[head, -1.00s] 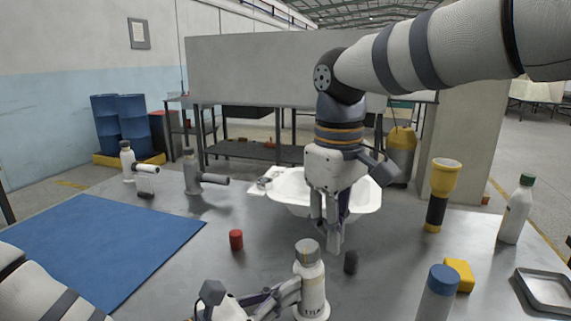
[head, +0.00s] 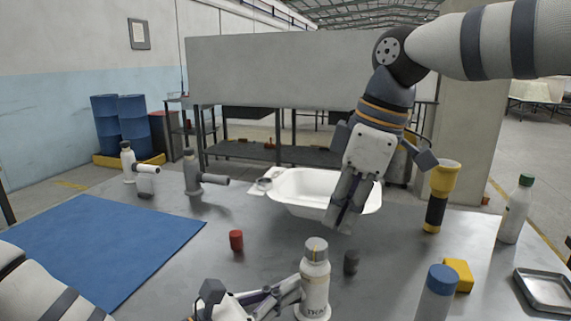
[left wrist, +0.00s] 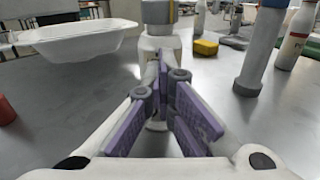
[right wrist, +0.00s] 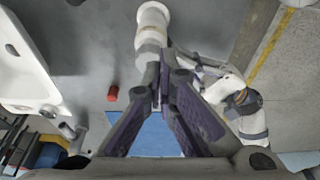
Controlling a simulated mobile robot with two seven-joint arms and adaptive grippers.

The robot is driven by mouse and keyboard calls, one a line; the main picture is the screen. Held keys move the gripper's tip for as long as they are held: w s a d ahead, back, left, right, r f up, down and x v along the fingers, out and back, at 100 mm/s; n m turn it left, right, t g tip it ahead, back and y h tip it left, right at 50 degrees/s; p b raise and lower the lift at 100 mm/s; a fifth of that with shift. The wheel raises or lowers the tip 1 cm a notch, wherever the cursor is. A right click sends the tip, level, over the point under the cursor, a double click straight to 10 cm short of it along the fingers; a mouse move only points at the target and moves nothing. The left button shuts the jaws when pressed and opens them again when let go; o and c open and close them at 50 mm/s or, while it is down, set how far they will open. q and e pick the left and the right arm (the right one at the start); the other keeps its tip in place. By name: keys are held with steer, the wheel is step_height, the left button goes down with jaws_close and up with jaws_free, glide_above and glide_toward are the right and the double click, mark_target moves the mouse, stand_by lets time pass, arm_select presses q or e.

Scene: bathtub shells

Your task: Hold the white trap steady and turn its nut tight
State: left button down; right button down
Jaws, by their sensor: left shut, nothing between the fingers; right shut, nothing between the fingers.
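The white trap (head: 314,285), a bottle-shaped piece with printed letters, stands about upright at the front of the table. Its grey nut (head: 317,244) is on top. The trap also shows in the left wrist view (left wrist: 158,44). My left gripper (head: 294,290) is at the trap's left side, fingers shut; whether the tips touch it is unclear. My right gripper (head: 343,222) is shut and empty, tilted, behind and to the right of the nut, apart from it. In the right wrist view a white cylinder, apparently the trap (right wrist: 151,38), lies beyond the fingertips.
A white tub shell (head: 300,186) stands behind. A blue mat (head: 95,240) covers the left.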

mark_target(316, 249)
steer(key=shift+f, duration=2.75)
